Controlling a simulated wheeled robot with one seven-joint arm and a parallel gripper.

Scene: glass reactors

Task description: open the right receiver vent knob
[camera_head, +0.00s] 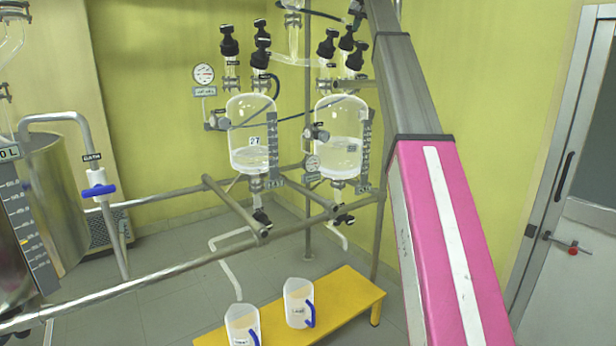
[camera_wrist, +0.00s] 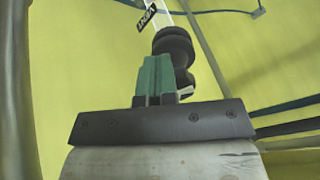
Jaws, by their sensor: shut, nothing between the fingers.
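The right receiver (camera_head: 341,150) is a clear glass vessel with some liquid in it, hung on the metal frame. Several black knobs (camera_head: 327,48) stand on stems above it; their labels are too small to read in the head view. In the wrist view a black ribbed knob (camera_wrist: 174,44) shows beside a black label reading VENT (camera_wrist: 147,17). My gripper (camera_wrist: 158,63) has green fingers that are shut and empty. Its tips appear just in front of and left of the knob, partly overlapping it; I cannot tell whether they touch. In the head view I cannot make out my gripper.
The left receiver (camera_head: 250,148) hangs beside it with its own black knobs and a gauge (camera_head: 204,74). Metal rails (camera_head: 150,276) cross in front. My pink arm covers the right-centre of the head view. A door (camera_head: 575,240) is at right.

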